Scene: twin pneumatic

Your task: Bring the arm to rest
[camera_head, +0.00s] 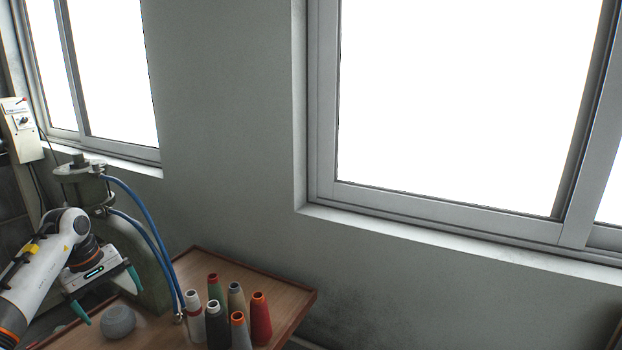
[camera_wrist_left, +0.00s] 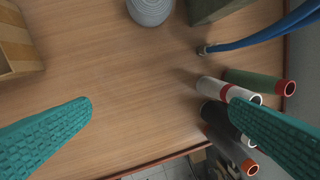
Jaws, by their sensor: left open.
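My left arm (camera_head: 45,265) comes in from the left in the head view. My left gripper (camera_head: 108,294) is open with teal fingers spread wide and nothing between them. It hangs above the wooden table (camera_head: 160,326), left of the thread cones. In the left wrist view the gripper (camera_wrist_left: 160,107) shows bare tabletop between its fingers, and its right finger covers part of the cones. My right gripper is in neither view.
Several thread cones, including a red one (camera_head: 260,318), stand near the table's right edge. A grey round object (camera_head: 118,321) sits below the gripper. A green pneumatic machine (camera_head: 85,185) with blue hoses (camera_head: 152,230) stands close behind. A wooden box (camera_wrist_left: 18,42) shows in the wrist view.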

